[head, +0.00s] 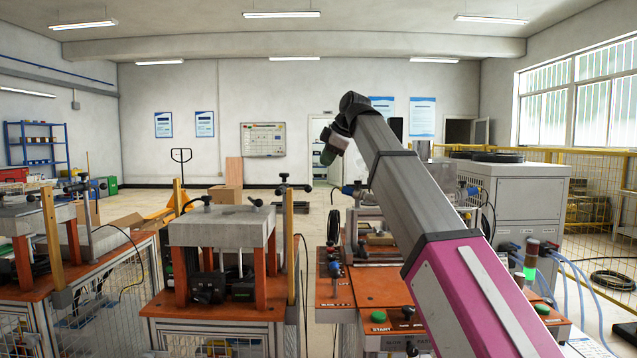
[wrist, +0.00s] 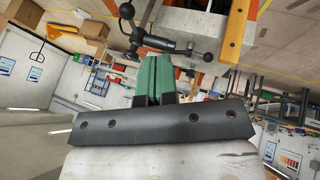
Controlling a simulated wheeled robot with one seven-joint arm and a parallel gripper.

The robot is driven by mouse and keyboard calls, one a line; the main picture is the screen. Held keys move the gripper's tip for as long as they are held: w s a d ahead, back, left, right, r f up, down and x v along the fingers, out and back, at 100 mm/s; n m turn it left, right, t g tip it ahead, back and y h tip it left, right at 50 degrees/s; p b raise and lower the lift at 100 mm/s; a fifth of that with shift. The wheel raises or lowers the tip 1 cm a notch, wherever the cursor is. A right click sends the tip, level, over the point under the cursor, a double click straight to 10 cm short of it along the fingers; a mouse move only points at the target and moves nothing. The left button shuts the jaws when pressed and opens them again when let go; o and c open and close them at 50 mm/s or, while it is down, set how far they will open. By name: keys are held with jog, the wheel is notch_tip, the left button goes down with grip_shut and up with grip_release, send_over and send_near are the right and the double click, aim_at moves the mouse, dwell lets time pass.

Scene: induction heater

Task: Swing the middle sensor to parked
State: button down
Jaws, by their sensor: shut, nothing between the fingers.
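In the wrist view a black ball-ended arm (wrist: 165,45) lies just beyond my fingers, near a yellow post (wrist: 238,30). I cannot tell whether the fingers touch it. My gripper (wrist: 155,72) has green fingers, shut together and empty. In the head view my gripper is small, at the far end of my raised arm, and its fingers are not clear.
The middle station (head: 222,226) has a grey block on orange legs. A similar station (head: 35,215) stands at left. The right station's orange table (head: 345,289) lies partly behind my arm. A grey cabinet (head: 527,200) stands at right. Open floor lies behind.

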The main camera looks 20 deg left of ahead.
jog(key=w+a+f, duration=0.5)
jog(key=a+f, duration=0.1)
jog(key=f, duration=0.3)
jog(key=shift+w+a, duration=0.35)
jog(key=shift+a, duration=0.05)
jog(key=shift+w+a, duration=0.15)
jog(key=shift+w, duration=0.9)
